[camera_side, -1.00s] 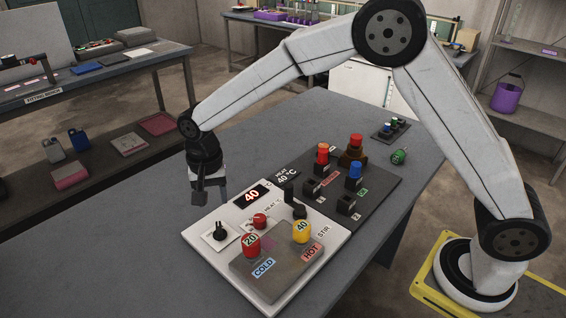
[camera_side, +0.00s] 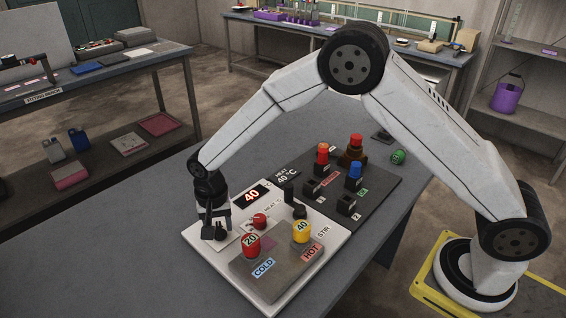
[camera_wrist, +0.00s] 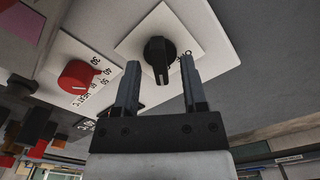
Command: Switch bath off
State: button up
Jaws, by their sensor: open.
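The bath controller is a pale panel (camera_side: 196,244) on the grey bench, with a red-lit display reading 40 (camera_side: 251,195). Its black switch knob (camera_wrist: 160,52) sits on a square white plate (camera_wrist: 195,28) in the wrist view. A black mark beside the knob is partly hidden by a finger. My gripper (camera_wrist: 159,66) is open, with its two fingers spread to either side of the knob in that view. I cannot tell whether they touch it. In the side view, my gripper (camera_side: 214,231) is low over the switch and hides part of it. A red heat knob (camera_side: 260,221) is to its right.
Behind is a dark board (camera_side: 374,183) with red and blue topped pieces. A green item (camera_side: 398,157) lies beyond. The bench's left side is clear.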

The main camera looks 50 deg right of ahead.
jog(key=shift+f, duration=0.35)
dwell(0.3)
grip_shut()
dwell(1.3)
